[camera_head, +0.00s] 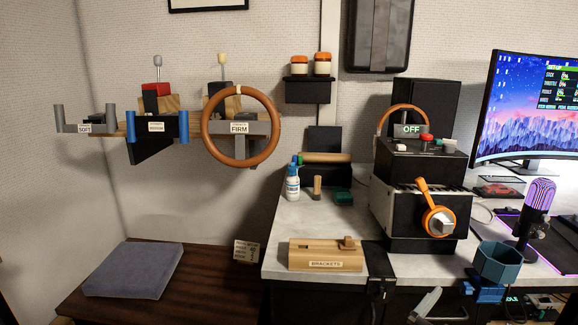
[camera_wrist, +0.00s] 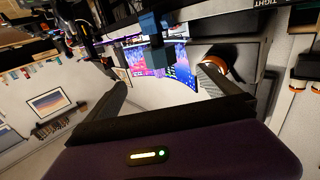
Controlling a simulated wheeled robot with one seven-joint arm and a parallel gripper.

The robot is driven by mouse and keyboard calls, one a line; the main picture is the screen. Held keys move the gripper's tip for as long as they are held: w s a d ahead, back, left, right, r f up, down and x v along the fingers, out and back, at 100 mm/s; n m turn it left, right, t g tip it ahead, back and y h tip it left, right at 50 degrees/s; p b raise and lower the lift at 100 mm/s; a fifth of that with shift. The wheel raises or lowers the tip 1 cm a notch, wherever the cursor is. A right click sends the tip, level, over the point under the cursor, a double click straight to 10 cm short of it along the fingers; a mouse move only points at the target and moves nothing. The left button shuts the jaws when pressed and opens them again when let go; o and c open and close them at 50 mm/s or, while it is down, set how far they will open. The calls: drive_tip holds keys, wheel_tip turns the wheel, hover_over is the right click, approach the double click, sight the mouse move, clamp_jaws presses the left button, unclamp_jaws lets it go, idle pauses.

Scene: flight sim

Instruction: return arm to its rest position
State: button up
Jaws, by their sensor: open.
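My gripper (camera_wrist: 163,88) shows in the wrist view, with its two dark fingers spread wide apart and nothing between them. The purple wrist body with a small lit strip fills the bottom of that view. The wrist camera looks out at a tilted scene with the monitor (camera_wrist: 180,62) beyond the fingers. I cannot make out my gripper or arm in the head view.
In the head view, a wooden brackets box (camera_head: 325,256) and a black control box with an orange lever (camera_head: 424,190) stand on the desk. A steering wheel (camera_head: 203,135) hangs on the wall rack. A blue cup (camera_head: 499,264) and microphone (camera_head: 536,207) are at right. A grey cushion (camera_head: 133,269) lies left.

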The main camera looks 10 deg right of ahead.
drive_tip(key=w+a+n+t+y, duration=0.5)
drive_tip(key=a+n+t, duration=0.1)
drive_tip(key=n, duration=0.1)
drive_tip(key=s+a+f+n+t+y, duration=0.3)
drive_tip(key=s+a+f+n+y, duration=0.4)
drive_tip(key=a, duration=0.3)
drive_tip(key=s+a+f+m+g+y, duration=0.1)
drive_tip(key=s+f+y, duration=0.1)
drive_tip(key=s, duration=1.1)
drive_tip(key=s+a+f+m+g+y, duration=0.1)
drive_tip(key=s+g+y, duration=0.1)
drive_tip(key=s, duration=1.1)
wheel_tip(320, 180, up, 18)
drive_tip(key=s+p, duration=0.1)
drive_tip(key=p, duration=1.7)
drive_tip(key=shift+d, duration=0.15)
